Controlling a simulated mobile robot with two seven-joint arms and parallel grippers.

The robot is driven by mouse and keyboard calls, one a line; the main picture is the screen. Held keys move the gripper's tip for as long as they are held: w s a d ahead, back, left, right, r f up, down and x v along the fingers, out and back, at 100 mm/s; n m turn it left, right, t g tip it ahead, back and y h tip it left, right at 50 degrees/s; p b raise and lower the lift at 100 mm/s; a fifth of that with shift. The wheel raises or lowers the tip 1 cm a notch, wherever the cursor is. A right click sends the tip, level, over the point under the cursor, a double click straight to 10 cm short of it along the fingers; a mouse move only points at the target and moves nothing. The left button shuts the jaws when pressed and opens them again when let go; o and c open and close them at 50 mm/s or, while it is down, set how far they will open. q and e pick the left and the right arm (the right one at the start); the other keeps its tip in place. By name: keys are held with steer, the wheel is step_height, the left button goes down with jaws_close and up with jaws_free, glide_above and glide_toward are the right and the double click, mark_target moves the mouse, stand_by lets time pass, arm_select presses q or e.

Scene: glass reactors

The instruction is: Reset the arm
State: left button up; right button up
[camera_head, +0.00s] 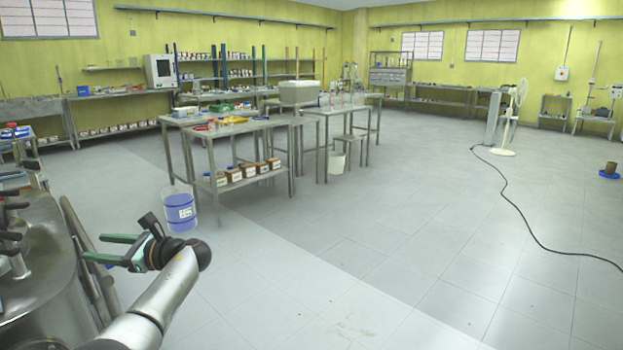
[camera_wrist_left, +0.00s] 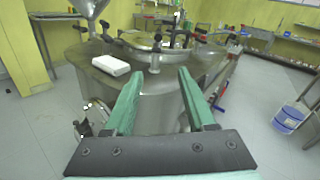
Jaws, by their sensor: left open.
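My left gripper (camera_head: 112,249) is at the lower left of the head view, with green fingers pointing left toward the steel reactor vessel (camera_head: 30,275). In the left wrist view the two green fingers of my left gripper (camera_wrist_left: 158,95) are apart, with nothing between them. The reactor's round metal lid (camera_wrist_left: 165,50) with clamps lies ahead of the fingers. My right gripper is in neither view.
A blue bucket (camera_head: 179,212) stands on the floor beyond my left gripper. A metal table (camera_head: 241,128) with boxes on its lower shelf is behind it. A white fan (camera_head: 511,118) and a black cable (camera_head: 506,200) are at the right. The middle floor is clear.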

arm_select(q)
steer(key=s+d+f+n+t+h, duration=0.1)
steer(key=s+d+f+t+h, duration=0.2)
steer(key=f, duration=1.1)
steer(key=d+f+t+h, duration=0.2)
steer(key=d+f+h, duration=0.25)
steer(key=f, duration=0.85)
steer(key=s+d+f+n+t+h, duration=0.1)
steer(key=s+d+f+n+h, duration=0.2)
steer(key=s+d+f+h, duration=0.55)
steer(key=s+d+r+n+t+h, duration=0.1)
steer(key=s+d+n+h, duration=0.3)
steer(key=s+d, duration=0.55)
steer(key=s+d+r+n+t+h, duration=0.1)
steer(key=s+d+n, duration=0.55)
steer(key=s, duration=0.55)
step_height(320, 180, up, 11)
steer(key=s+a+p, duration=0.1)
steer(key=a+p, duration=0.1)
steer(key=p, duration=1.4)
steer(key=shift+s+a+r+y, duration=0.2)
steer(key=shift+a+y, duration=0.2)
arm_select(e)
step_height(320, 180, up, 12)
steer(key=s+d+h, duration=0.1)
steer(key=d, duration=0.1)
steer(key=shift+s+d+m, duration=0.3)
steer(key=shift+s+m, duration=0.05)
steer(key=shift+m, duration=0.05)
